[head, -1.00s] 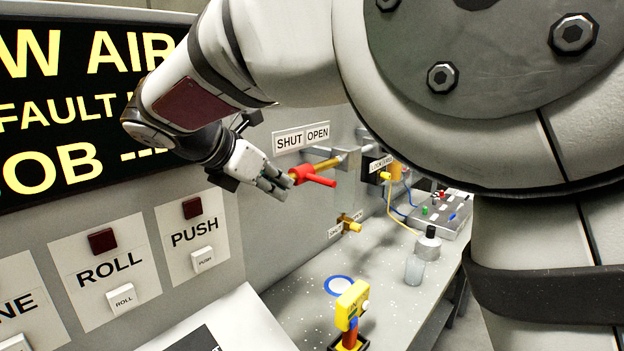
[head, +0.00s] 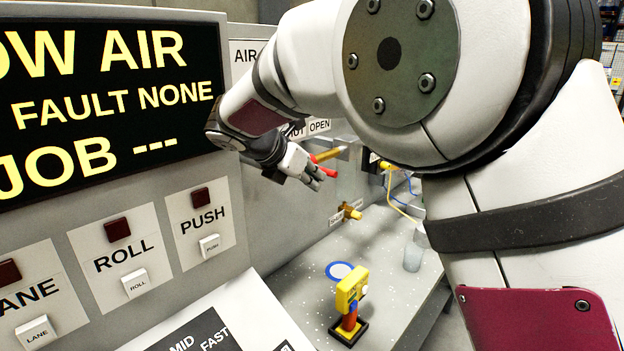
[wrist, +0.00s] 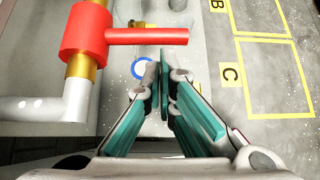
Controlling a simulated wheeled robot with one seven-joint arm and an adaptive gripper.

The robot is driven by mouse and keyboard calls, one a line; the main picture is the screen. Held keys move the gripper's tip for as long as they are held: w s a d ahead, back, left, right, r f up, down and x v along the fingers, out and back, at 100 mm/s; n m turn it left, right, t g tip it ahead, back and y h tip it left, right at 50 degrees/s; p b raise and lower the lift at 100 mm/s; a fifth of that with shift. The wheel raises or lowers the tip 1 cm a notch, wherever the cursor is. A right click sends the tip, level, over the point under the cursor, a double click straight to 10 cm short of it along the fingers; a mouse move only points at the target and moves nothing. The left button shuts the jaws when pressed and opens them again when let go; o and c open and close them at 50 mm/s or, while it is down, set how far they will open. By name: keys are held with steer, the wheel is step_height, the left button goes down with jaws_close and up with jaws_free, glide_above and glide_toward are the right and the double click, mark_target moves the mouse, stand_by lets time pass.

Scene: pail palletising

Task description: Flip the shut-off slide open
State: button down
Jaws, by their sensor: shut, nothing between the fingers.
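The shut-off slide is a red sleeve with a red handle (head: 328,171) on a brass pipe (head: 330,154), below the SHUT and OPEN labels (head: 319,126). In the wrist view the red slide (wrist: 90,32) sits at the upper left, its handle pointing right. My gripper (head: 318,181) is beside the handle in the head view and partly covers the slide. In the wrist view my gripper (wrist: 162,85) has its teal fingers together with nothing between them. The handle lies just beyond the fingertips there; I cannot tell whether they touch.
A second brass fitting (head: 350,212) is on the panel lower down. A yellow device (head: 351,290) stands on the grey bench (head: 300,280) by a blue ring (head: 339,271). A bottle (head: 414,255) stands farther right. The panel has ROLL and PUSH buttons and a display (head: 100,100).

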steer(key=shift+w, duration=0.1)
steer(key=w+d+b, duration=0.3)
steer(key=w+d, duration=0.3)
steer(key=w, duration=0.1)
steer(key=shift+w, duration=0.25)
